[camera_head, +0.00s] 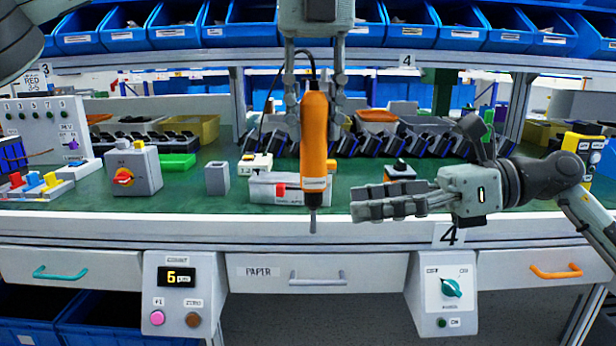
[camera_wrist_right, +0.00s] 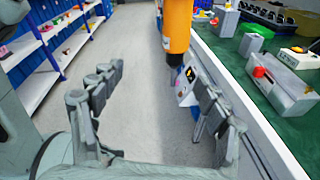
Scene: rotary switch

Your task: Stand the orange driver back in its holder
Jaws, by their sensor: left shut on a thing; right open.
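The orange driver (camera_head: 314,140) hangs upright, bit down, in front of the bench edge. My left gripper (camera_head: 315,100) is shut on its upper part from above. The driver's lower part also shows in the right wrist view (camera_wrist_right: 177,25), beyond my right fingers. A small grey square block with an open top (camera_head: 217,178), which looks like the holder, stands on the green mat, left of the driver and apart from it. My right gripper (camera_head: 390,203) is open and empty, right of the driver near the bench's front edge; its spread fingers (camera_wrist_right: 155,110) show in the right wrist view.
A grey box with a red button (camera_head: 290,188) sits behind the driver. A switch box with a red-yellow knob (camera_head: 133,170) and a green block (camera_head: 177,161) stand left of the holder. The mat around the holder is mostly clear. Blue bins (camera_head: 180,25) line the shelf above.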

